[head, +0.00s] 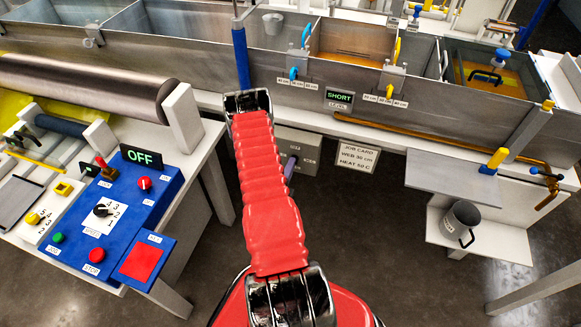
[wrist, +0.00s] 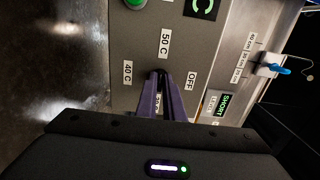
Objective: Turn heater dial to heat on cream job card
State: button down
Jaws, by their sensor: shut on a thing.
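The cream job card (head: 357,157) hangs on the tank front right of my arm; it reads web 30 cm and a heat line that looks like 50 C. The grey heater panel (head: 310,144) is left of the card, partly behind my arm. In the wrist view the panel (wrist: 190,45) shows labels 40 C (wrist: 128,73), 50 C (wrist: 164,43) and OFF (wrist: 191,82). My gripper (wrist: 163,76), with purple fingers, is shut on the heater dial among these labels. The fingers hide the dial, so its pointer cannot be read.
A green lamp (wrist: 136,3) and part of a lit display (wrist: 203,8) sit on the panel. A display reading SHORT (head: 339,97) is on the tank front. A blue control box (head: 115,205) stands left, and a grey mug (head: 461,222) on a shelf right.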

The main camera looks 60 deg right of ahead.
jog(key=shift+s+a+f, duration=0.1)
jog(key=shift+s+f, duration=0.05)
jog(key=shift+f, duration=0.1)
jog(key=c, duration=1.9)
grip_release()
jog(key=shift+r, duration=0.15)
jog(key=shift+o, duration=0.2)
jog(key=s+a, duration=0.2)
jog(key=a, duration=1.1)
jog(key=shift+a, duration=0.25)
